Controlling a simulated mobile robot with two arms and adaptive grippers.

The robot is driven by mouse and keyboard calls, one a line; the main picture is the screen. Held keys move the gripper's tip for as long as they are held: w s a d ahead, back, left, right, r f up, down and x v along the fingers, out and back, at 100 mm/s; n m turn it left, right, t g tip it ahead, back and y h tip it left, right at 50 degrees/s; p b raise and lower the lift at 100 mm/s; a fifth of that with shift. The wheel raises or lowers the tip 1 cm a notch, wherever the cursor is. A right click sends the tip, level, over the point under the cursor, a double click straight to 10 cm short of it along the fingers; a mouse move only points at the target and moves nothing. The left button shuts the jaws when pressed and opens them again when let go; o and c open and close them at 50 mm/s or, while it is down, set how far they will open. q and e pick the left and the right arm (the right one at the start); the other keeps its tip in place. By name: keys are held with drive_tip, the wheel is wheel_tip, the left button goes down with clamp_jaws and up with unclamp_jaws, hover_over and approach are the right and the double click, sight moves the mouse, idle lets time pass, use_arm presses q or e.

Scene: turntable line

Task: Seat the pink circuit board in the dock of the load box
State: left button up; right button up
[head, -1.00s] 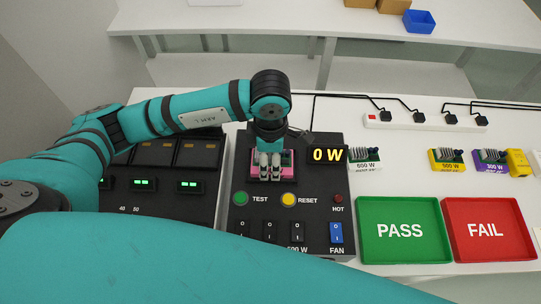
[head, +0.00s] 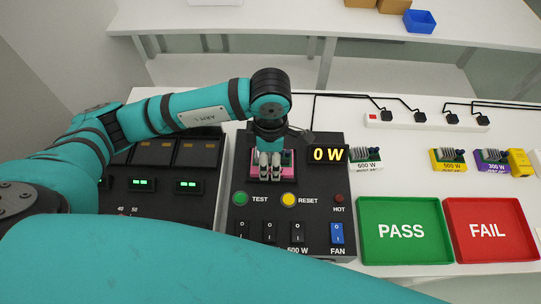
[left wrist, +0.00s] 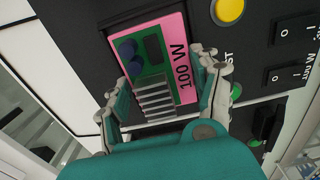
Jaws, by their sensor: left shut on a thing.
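The pink circuit board (head: 289,172) lies in the dock area at the top of the black load box (head: 315,215). In the left wrist view the board (left wrist: 184,92) shows its pink rim, "100 W" label, green face, dark blue round parts and grey heat sink. My left gripper (head: 270,172) points down over it, shut on it, with a finger on either side in the left wrist view (left wrist: 158,98). The fingers hide part of the board and dock in the head view; I cannot tell if it is fully seated. My right gripper is not in view.
The load box display (head: 328,155) reads 0 W. Below are a green TEST button (head: 240,199), a yellow RESET button (head: 289,200) and switches. Other boards (head: 448,160) stand to the right. A green PASS tray (head: 401,258) and red FAIL tray (head: 490,257) lie in front of them.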

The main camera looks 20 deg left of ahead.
use_arm(q)
drive_tip(key=o, duration=1.4)
wheel_tip(320, 180, up, 12)
